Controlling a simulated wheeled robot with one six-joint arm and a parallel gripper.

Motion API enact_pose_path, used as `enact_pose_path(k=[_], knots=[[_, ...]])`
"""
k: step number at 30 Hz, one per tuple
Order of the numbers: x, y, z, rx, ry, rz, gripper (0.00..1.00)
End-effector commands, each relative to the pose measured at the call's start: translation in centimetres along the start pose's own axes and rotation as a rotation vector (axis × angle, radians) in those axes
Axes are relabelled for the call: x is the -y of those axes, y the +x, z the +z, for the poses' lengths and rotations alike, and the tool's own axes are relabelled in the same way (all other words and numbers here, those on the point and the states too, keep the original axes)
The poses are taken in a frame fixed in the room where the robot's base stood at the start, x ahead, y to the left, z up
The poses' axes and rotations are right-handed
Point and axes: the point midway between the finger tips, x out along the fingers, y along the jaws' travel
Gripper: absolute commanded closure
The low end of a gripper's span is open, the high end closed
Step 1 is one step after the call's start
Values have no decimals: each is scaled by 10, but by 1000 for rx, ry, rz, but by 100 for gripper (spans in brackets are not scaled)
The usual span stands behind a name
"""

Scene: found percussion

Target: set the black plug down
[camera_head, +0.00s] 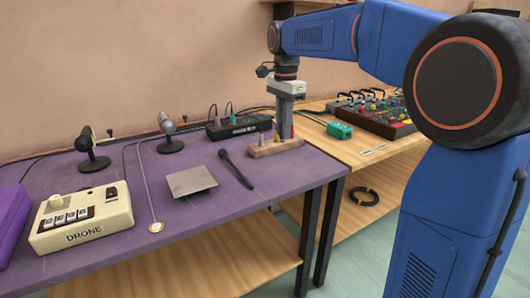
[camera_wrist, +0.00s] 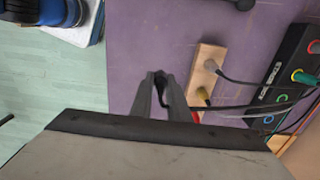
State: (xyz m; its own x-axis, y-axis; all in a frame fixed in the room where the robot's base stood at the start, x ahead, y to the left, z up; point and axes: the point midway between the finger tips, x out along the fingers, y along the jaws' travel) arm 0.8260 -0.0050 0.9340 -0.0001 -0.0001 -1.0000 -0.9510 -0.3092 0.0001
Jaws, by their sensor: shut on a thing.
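My gripper (camera_wrist: 160,78) is shut on a small dark thing, which I take for the black plug (camera_wrist: 161,91); the fingers hide most of it. In the head view my gripper (camera_head: 284,128) points down at the right end of the purple table, by the wooden block (camera_head: 275,149). The block also shows in the wrist view (camera_wrist: 201,56), to the right of the fingers. I cannot tell whether the held plug touches anything.
A black box with coloured plugs (camera_head: 238,127) stands behind. A green box (camera_head: 340,130) and a mixer (camera_head: 383,117) are on the wooden table. Cables run along the back.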

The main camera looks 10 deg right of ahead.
Motion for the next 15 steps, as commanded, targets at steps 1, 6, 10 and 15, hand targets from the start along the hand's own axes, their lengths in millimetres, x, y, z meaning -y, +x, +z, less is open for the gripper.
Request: enact_pose_path(k=[1, 6, 10, 15], knots=[[-1, 10, 0, 0, 0, 2, 100], [-1, 33, 0, 0, 0, 2, 100], [0, 40, 0, 0, 0, 0, 100], [0, 55, 0, 0, 0, 2, 100]])
